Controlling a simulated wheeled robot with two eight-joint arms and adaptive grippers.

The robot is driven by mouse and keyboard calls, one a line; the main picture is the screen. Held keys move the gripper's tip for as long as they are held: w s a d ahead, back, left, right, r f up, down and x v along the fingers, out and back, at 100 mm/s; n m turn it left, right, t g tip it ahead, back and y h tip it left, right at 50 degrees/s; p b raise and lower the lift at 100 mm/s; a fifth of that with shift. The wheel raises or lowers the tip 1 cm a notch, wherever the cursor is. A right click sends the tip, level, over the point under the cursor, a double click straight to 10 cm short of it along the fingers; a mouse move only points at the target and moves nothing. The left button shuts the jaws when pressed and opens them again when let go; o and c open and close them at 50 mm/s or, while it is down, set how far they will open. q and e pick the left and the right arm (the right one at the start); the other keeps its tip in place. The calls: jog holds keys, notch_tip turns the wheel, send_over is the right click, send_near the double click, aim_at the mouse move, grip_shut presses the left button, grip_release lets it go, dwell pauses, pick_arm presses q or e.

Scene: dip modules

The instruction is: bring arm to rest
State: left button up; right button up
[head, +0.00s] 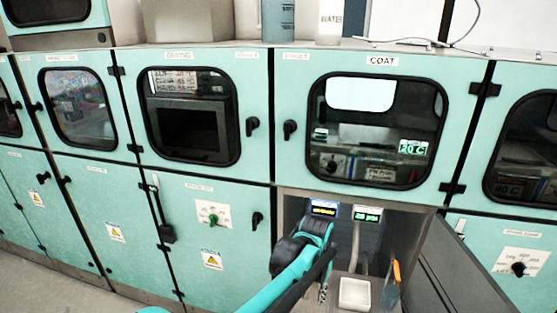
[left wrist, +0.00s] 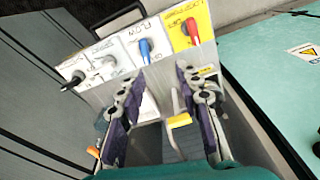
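My left arm reaches in from the bottom of the head view, toward the open lower compartment (head: 385,235) under the COAT window. My left gripper (head: 323,291) shows there small and partly hidden by the arm. In the left wrist view the two fingers of the left gripper (left wrist: 162,78) stand apart, with nothing held between them. Beyond the fingertips is a panel (left wrist: 108,55) with a blue switch (left wrist: 145,50), a red switch (left wrist: 192,30) on a yellow label, and black and grey switches. My right gripper is not in view.
The compartment holds a white tray (head: 355,294), an orange-topped bottle (head: 392,290) and two small displays (head: 367,214). Its dark door (head: 455,270) hangs open to the right. Teal cabinets (head: 100,215) line the wall. Floor (head: 40,285) shows at lower left.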

pick_arm(q)
jog(key=s+a+r+n+t, duration=0.1)
jog(key=s+a+r, duration=0.2)
jog(key=a, duration=0.5)
jog(key=s+a+r+n+t, duration=0.1)
jog(key=s+a+r+t, duration=0.1)
jog(key=a+r, duration=0.35)
jog(key=s+a+f+n+t, duration=0.3)
jog(key=s+a, duration=0.8)
jog(key=a, duration=0.4)
jog(key=shift+s+f+t, duration=0.25)
jog(key=shift+f+t, duration=0.05)
jog(key=shift+f, duration=0.2)
dwell(1.6)
